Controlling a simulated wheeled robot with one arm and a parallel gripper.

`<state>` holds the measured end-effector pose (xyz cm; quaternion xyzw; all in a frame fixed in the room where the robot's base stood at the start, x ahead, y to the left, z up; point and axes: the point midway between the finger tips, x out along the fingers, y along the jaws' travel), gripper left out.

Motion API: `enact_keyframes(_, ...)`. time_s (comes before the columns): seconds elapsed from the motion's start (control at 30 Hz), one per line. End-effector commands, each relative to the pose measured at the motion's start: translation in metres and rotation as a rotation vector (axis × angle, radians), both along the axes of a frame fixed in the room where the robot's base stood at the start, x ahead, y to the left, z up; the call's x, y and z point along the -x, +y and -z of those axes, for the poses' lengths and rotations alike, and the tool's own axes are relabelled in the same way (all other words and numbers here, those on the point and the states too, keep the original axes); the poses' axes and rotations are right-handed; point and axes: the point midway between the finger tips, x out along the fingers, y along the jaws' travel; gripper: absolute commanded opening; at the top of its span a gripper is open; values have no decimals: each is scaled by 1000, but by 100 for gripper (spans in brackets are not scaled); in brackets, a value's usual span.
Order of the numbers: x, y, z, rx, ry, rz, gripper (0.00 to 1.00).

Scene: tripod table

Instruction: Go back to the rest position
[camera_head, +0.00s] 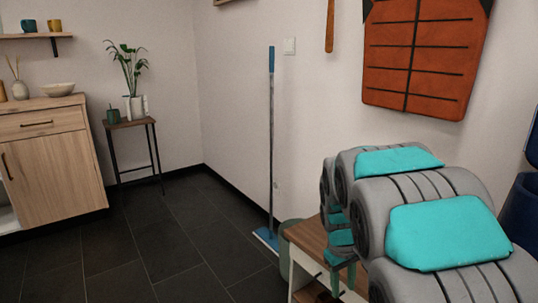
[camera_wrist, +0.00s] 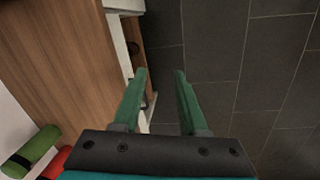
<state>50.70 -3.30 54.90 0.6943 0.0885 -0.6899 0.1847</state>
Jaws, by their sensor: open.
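My gripper (camera_wrist: 160,76) is open and empty in the wrist view, its two green fingers apart with dark floor tiles between and beyond them. The left finger overlaps the edge of a wooden-topped piece of furniture (camera_wrist: 68,60). In the head view my arm, grey with turquoise pads, is folded at the right. My gripper (camera_head: 342,278) hangs below it in front of the wooden-topped furniture (camera_head: 309,236); the arm hides part of that top.
A green cylinder (camera_wrist: 32,150) and a red object (camera_wrist: 56,162) lie at the wrist view's lower left. A blue mop (camera_head: 271,140) leans on the wall beside a greenish bin (camera_head: 286,250). A plant table (camera_head: 130,123) and wooden cabinet (camera_head: 48,150) stand left. The middle floor is clear.

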Motion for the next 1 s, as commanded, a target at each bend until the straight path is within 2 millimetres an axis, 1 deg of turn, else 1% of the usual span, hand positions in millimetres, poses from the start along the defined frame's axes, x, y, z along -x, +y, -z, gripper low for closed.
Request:
enact_keyframes(0.03,19,1,-10,-8,3,27,42)
enact_keyframes(0.1,46,2,-19,-18,15,70,42)
enact_keyframes(0.17,69,3,-25,-28,27,106,42)
enact_keyframes(0.2,86,4,-29,-34,34,129,42)
enact_keyframes(0.27,109,7,-33,-45,46,162,42)
enact_keyframes(0.3,124,8,-37,-52,51,182,42)
enact_keyframes(0.43,174,15,-43,-71,75,247,42)
enact_keyframes(0.47,186,16,-43,-75,83,261,42)
enact_keyframes(0.5,202,18,-44,-80,93,280,42)
enact_keyframes(0.63,250,24,-45,-94,122,333,42)
enact_keyframes(0.7,271,28,-44,-100,134,356,42)
enact_keyframes(0.8,293,31,-42,-104,148,379,42)
enact_keyframes(0.9,307,32,-39,-106,159,393,42)
enact_keyframes(1.0,312,33,-39,-106,161,399,42)
